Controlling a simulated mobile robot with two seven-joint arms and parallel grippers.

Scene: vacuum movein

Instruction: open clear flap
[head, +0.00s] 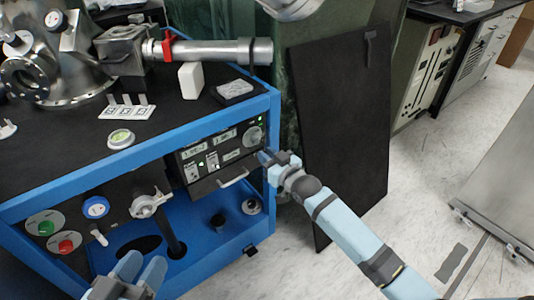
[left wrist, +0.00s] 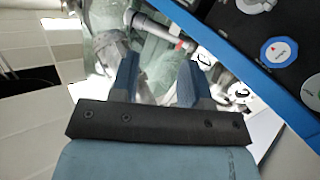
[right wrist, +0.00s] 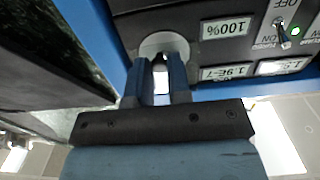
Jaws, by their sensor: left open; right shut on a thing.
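The black control panel (head: 217,158) sits in the blue cart's front, with small displays, switches and a round grey knob (head: 252,136) at its upper right. My right gripper (head: 267,157) is at the panel's right edge, just below the knob. In the right wrist view its fingers (right wrist: 160,78) are close together on the lower part of the round knob (right wrist: 165,45); the exact grip is partly hidden. My left gripper (head: 142,268) is open and empty in front of the cart's lower left. It also shows open in the left wrist view (left wrist: 160,78). I cannot make out a clear flap.
The blue cart (head: 100,178) carries steel vacuum parts (head: 205,52) and small items on its black top. A handle (head: 232,178) sits below the panel. A dark board (head: 340,110) leans just behind my right arm. The floor at right (head: 430,170) is mostly free.

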